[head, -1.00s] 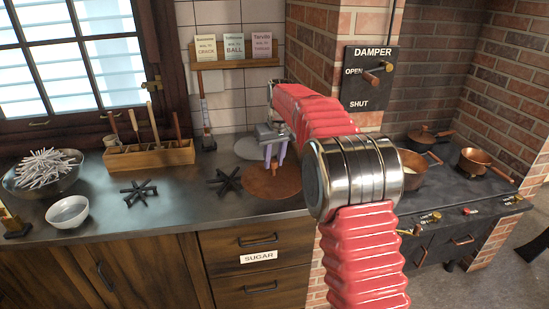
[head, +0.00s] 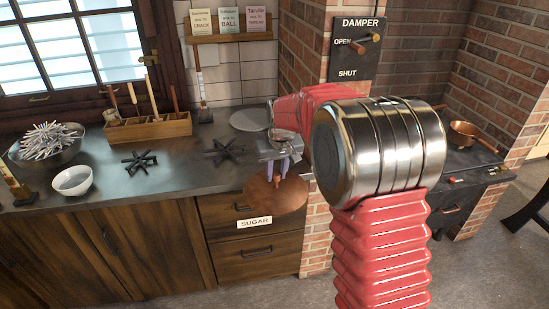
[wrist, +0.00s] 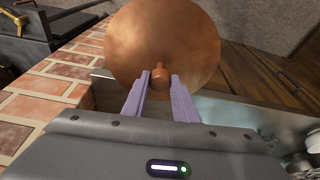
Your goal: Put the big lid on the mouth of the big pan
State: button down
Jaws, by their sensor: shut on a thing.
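The big lid is a round copper disc (head: 276,197) with a small knob on top. My gripper (head: 283,168) is shut on the knob and holds the lid in front of the counter's front edge, over the drawer fronts. In the wrist view the lid (wrist: 163,35) hangs beyond the two purple fingers (wrist: 161,84), which pinch its knob. The big pan is hidden behind my arm in the head view, and I cannot make it out in the wrist view.
A copper saucepan (head: 470,135) stands on the stove at right. A grey disc (head: 250,119) lies on the counter, with black trivets (head: 223,150) nearby. A brick pillar (head: 318,215) stands between counter and stove. A damper panel (head: 357,48) hangs above.

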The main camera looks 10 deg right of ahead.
aim_at(282, 210)
jog(key=shift+m, duration=0.4)
jog(key=s+f, duration=0.2)
jog(key=s, duration=0.1)
jog(key=s+f, duration=0.2)
jog(key=s, duration=0.1)
jog(key=s+f, duration=0.1)
jog(key=s, duration=0.2)
jog(key=shift+s+f, duration=0.25)
jog(key=shift+f, duration=0.15)
